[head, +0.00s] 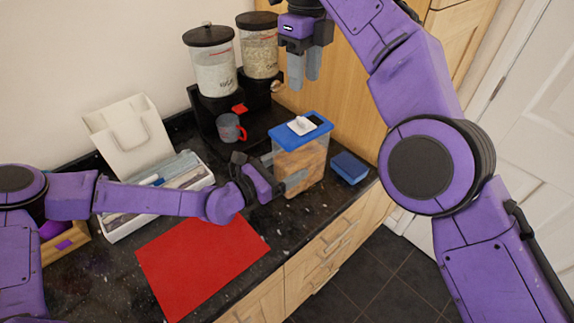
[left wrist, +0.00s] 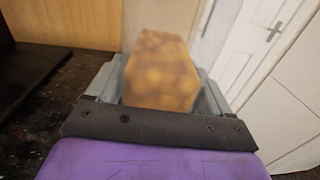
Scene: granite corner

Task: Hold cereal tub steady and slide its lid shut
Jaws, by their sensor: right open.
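The cereal tub (head: 305,160) is clear with tan contents and stands upright on the dark counter near its front edge. Its blue lid (head: 285,136) carries a white sliding piece with a knob (head: 301,125), and a dark opening shows to the right of it. My left gripper (head: 283,172) is shut on the tub from the left, one finger along each side. In the left wrist view the tub (left wrist: 162,75) fills the space between the fingers. My right gripper (head: 304,70) points down, open and empty, above and apart from the lid.
A blue sponge-like block (head: 349,167) lies right of the tub. A red mat (head: 200,262) lies in front. A white tray (head: 125,225) and a cream bag-like object (head: 128,135) are left.

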